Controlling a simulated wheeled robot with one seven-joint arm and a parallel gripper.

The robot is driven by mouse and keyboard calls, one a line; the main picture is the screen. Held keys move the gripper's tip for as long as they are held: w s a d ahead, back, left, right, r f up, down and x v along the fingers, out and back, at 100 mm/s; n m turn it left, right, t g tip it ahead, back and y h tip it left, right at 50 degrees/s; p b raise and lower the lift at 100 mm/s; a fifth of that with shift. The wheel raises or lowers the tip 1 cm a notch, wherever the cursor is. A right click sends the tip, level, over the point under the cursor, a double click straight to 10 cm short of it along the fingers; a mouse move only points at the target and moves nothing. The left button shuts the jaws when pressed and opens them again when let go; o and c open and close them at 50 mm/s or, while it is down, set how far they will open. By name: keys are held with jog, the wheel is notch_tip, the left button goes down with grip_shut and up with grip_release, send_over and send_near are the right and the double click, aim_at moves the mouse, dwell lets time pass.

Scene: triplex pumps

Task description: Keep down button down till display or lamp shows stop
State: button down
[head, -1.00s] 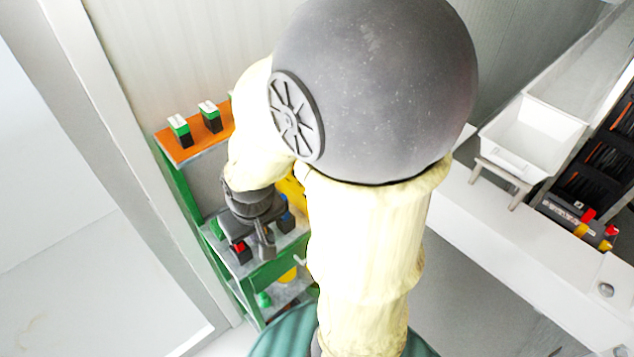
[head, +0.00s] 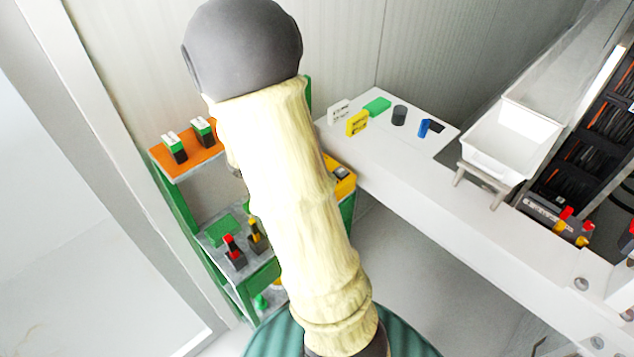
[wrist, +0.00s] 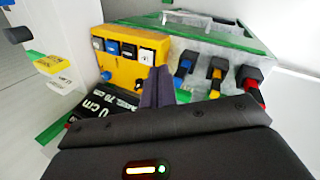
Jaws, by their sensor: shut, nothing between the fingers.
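A yellow control box (wrist: 122,62) stands in the middle of the wrist view. It has a row of blue, black and white buttons (wrist: 128,50) and smaller controls below; I cannot tell which is the down button. In the head view the box (head: 342,180) is mostly behind my arm. A black panel with white text (wrist: 98,106), including "0 cm" and "70 cm", lies below the box, partly covered by my gripper. My gripper (wrist: 157,86) is shut and empty, its fingers in front of the box's lower right. Contact with a button cannot be told.
A grey shelf with blue, yellow and red levers (wrist: 216,76) is right of the box. In the head view, the green rack (head: 262,278) has an orange upper shelf (head: 187,160). A white table (head: 375,165) with small blocks and a white bin (head: 510,140) stands at right.

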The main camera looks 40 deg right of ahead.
jog(key=w+d+n+h+p, duration=0.2)
jog(key=w+d+n, duration=0.1)
jog(key=d, duration=0.4)
jog(key=w+d+f+n+h+p, duration=0.1)
jog(key=w+d+n+h, duration=0.1)
jog(key=d, duration=0.4)
jog(key=shift+w+d+f+n+t+p, duration=0.25)
jog(key=shift+w+d+n+t+p, duration=0.15)
jog(key=shift+w+n, duration=0.35)
notch_tip(320, 180, down, 7)
jog(key=b, duration=0.4)
jog(key=shift+f+b, duration=0.85)
jog(key=shift+b, duration=0.1)
jog(key=shift+w, duration=0.1)
